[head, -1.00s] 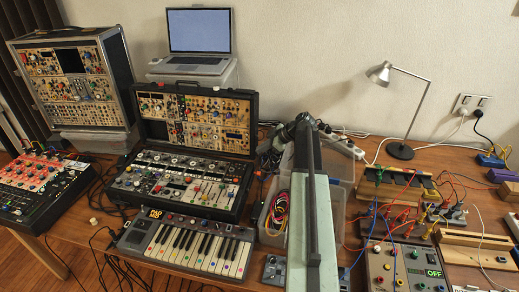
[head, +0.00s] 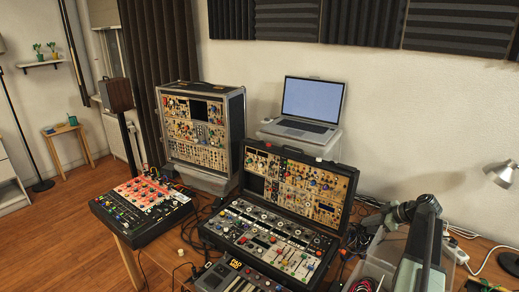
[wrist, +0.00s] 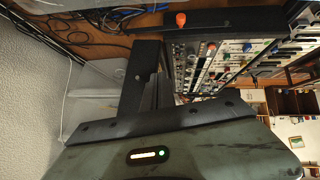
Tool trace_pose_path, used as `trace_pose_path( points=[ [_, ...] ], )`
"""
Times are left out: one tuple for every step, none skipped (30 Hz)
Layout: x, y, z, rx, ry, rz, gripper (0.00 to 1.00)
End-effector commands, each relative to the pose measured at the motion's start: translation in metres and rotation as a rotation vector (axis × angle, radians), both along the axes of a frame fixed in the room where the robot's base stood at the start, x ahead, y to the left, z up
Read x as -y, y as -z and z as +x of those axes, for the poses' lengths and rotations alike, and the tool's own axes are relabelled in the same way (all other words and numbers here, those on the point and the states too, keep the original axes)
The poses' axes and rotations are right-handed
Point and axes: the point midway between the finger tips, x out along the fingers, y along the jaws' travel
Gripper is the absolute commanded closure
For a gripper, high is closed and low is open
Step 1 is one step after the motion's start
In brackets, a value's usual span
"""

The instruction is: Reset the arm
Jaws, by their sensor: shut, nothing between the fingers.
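My arm (head: 420,250) reaches in from the lower right of the head view, over a clear plastic bin. Its dark far end is beside the right edge of the open synth case, and the fingertips cannot be made out there. In the wrist view my gripper (wrist: 148,45) is shut and empty, with its dark fingers pointing up the picture. The case's knobs and sliders (wrist: 205,65) show just to the right of the fingers. Whether the gripper touches anything cannot be told.
The open synth case (head: 280,235) stands left of my arm, with a small keyboard (head: 225,278) in front. A laptop (head: 312,100), a tall modular case (head: 200,125) and a red-and-black mixer (head: 145,205) stand around it. A lamp (head: 502,174) is at right. Cables lie behind the arm.

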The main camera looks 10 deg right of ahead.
Motion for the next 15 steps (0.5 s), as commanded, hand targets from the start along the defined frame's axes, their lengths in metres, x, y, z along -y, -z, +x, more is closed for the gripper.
trace_pose_path(
  points=[
    [-0.017, 0.000, 0.012, 0.000, -0.028, 0.000, 1.00],
    [-0.031, 0.000, 0.020, 0.000, -0.049, 0.000, 1.00],
    [-0.054, 0.000, 0.034, 0.001, -0.085, 0.001, 1.00],
    [-0.075, 0.000, 0.045, 0.000, -0.116, 0.001, 1.00],
    [-0.099, 0.000, 0.055, 0.000, -0.150, 0.000, 1.00],
    [-0.134, 0.000, 0.066, -0.002, -0.198, -0.002, 1.00],
    [-0.160, 0.002, 0.072, -0.008, -0.236, -0.009, 1.00],
    [-0.187, 0.004, 0.076, -0.016, -0.273, -0.019, 1.00],
    [-0.223, 0.008, 0.079, -0.032, -0.326, -0.035, 1.00],
    [-0.250, 0.011, 0.079, -0.048, -0.360, -0.047, 1.00],
    [-0.276, 0.015, 0.077, -0.071, -0.387, -0.056, 1.00],
    [-0.310, 0.020, 0.072, -0.109, -0.416, -0.067, 1.00],
    [-0.334, 0.024, 0.067, -0.143, -0.429, -0.074, 1.00],
    [-0.357, 0.028, 0.060, -0.180, -0.437, -0.081, 1.00],
    [-0.386, 0.034, 0.049, -0.234, -0.436, -0.093, 1.00]
  ],
)
